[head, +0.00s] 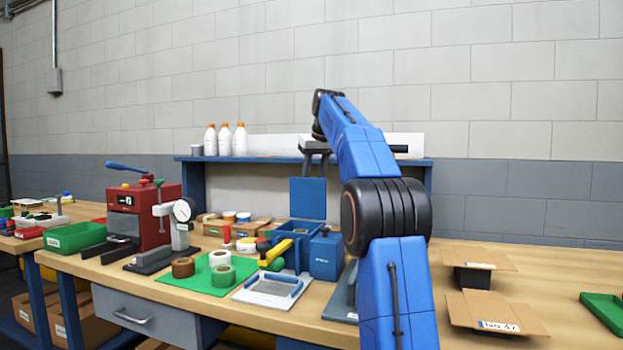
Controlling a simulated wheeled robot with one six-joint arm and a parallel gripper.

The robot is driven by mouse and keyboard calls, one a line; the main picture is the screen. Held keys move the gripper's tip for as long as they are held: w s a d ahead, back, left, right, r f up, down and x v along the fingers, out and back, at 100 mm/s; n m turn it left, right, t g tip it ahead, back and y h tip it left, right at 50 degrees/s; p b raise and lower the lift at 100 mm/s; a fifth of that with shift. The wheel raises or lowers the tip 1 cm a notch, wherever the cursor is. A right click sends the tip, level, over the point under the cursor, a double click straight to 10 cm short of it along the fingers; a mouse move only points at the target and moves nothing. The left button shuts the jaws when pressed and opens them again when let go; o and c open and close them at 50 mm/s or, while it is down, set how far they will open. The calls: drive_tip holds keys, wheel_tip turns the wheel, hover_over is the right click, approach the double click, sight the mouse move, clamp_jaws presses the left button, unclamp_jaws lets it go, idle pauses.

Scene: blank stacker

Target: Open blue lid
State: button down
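A flat blue square panel (308,198), which looks like the blue lid, stands upright above the blue boxes on the workbench. A blue box (326,256) with small white lettering stands below it to the right, and an open-looking blue bin (285,236) is beside that. Whether the panel is hinged to one of them is unclear. My gripper (314,152) is just above the panel's top edge, pointing down. The fingertips are small and dark here. I cannot tell whether they touch the panel or are open or shut.
A blue shelf (262,159) with white bottles (225,139) runs behind. A red machine (143,212), a dial gauge stand (181,222), tape rolls (222,275) on a green mat (183,287) and a white tray (264,300) crowd the left. Cardboard boxes (496,312) stand right.

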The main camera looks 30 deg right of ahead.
drive_tip(key=shift+w+d+f, duration=0.3)
drive_tip(key=shift+d+f, duration=0.5)
drive_tip(key=shift+f, duration=0.1)
drive_tip(key=c, duration=1.5)
unclamp_jaws()
drive_tip(key=shift+d, duration=0.1)
drive_tip(key=shift+c, duration=0.2)
drive_tip(key=shift+s, duration=0.1)
drive_tip(key=shift+r, duration=0.1)
drive_tip(key=v, duration=1.3)
drive_tip(key=shift+a+r, duration=0.35)
drive_tip(key=shift+a, duration=0.05)
